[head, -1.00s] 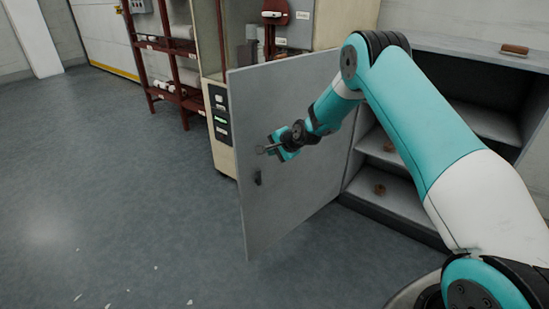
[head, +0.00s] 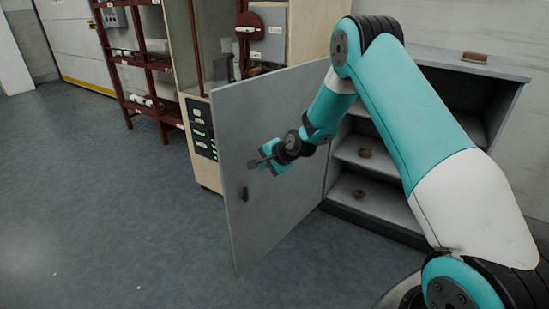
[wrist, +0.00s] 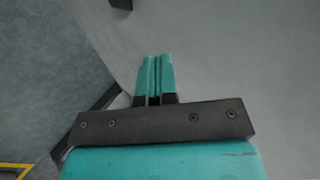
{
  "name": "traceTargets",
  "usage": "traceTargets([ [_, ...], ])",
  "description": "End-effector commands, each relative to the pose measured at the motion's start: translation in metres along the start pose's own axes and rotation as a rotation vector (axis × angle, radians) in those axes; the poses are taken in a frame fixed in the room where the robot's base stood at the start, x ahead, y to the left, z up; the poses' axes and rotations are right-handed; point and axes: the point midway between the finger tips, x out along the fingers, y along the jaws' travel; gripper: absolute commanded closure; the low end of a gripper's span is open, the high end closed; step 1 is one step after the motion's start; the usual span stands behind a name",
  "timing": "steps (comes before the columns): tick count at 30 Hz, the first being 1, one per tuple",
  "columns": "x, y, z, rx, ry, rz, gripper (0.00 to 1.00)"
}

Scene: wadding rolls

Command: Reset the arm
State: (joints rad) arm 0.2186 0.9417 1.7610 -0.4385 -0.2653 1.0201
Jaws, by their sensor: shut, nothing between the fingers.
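My gripper (head: 258,162) is in front of the open grey cabinet door (head: 240,225) in the head view, above the dark door handle (head: 244,193). It looks apart from the handle. In the wrist view the teal fingers of my gripper (wrist: 154,75) are together with nothing between them, against the pale door surface (wrist: 240,60). My teal and white arm reaches from the lower right, bends at the elbow and hides part of the cabinet.
The grey cabinet (head: 420,58) stands open, with brown rolls (head: 365,153) on its shelves and a roll (head: 475,57) on top. A beige machine (head: 198,150) and a dark red rack (head: 130,95) stand behind. The floor (head: 90,200) at left is clear.

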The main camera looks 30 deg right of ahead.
Motion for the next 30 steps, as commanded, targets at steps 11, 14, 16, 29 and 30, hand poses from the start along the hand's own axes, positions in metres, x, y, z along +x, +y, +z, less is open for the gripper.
traceTargets([
  [11, -0.054, 0.001, 0.0, 0.003, 0.004, 0.0, 1.0],
  [14, -0.056, 0.001, 0.001, 0.002, 0.002, 0.001, 1.0],
  [16, -0.056, 0.0, 0.002, -0.001, 0.001, 0.001, 1.0],
  [29, -0.197, -0.044, 0.184, -0.723, -0.359, 0.134, 1.0],
  [30, -0.218, -0.039, 0.204, -0.819, -0.408, 0.146, 1.0],
])
